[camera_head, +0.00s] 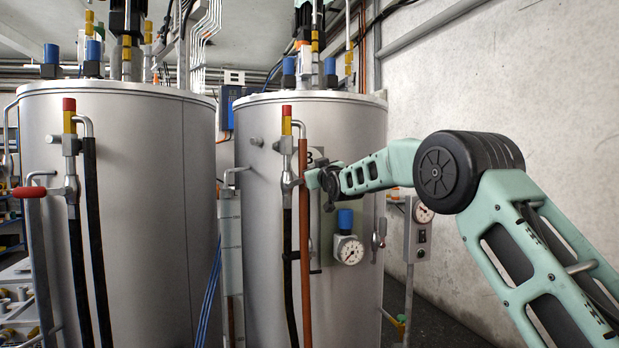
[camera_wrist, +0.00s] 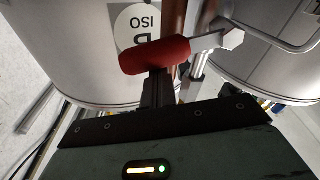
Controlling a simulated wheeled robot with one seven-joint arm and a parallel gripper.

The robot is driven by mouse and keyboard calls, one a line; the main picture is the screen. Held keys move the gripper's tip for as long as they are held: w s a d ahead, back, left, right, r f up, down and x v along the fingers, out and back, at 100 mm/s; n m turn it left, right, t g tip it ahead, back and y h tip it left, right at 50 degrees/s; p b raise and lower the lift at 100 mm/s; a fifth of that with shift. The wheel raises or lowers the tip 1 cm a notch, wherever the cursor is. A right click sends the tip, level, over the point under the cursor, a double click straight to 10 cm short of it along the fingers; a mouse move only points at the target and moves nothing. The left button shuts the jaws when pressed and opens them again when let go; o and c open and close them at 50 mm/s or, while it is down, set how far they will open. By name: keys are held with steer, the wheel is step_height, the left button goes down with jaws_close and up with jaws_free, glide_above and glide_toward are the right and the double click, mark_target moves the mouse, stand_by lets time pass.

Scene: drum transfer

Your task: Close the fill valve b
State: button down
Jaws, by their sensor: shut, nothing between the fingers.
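Fill valve b sits on the front of the right tank (camera_head: 345,265), with its metal valve body (camera_head: 289,182) beside a brown hose. In the wrist view its red handle grip (camera_wrist: 155,56) lies nearly level, joined by a metal lever to the valve (camera_wrist: 229,38) at the right. The red grip cannot be made out in the head view. My gripper (camera_head: 312,180) is beside the valve, on its right. In the wrist view the dark fingers (camera_wrist: 158,82) are together, with their tips at the grip's edge. I cannot tell whether they touch it. Nothing is held.
An upside-down label with B and ISO (camera_wrist: 137,28) is on the tank. The left tank (camera_head: 140,220) has a similar valve with a red handle (camera_head: 28,191). A concrete wall (camera_head: 540,100) stands at the right.

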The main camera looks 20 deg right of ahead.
steer(key=shift+d+f+m+h+b, duration=0.15)
steer(key=shift+d+f+m+b, duration=0.15)
steer(key=shift+f+m+b, duration=0.5)
steer(key=shift+d+f+m+h+b, duration=0.15)
steer(key=shift+d+f+m+b, duration=0.3)
steer(key=shift+m, duration=0.65)
steer(key=shift+a+r, duration=0.1)
steer(key=shift+a, duration=0.1)
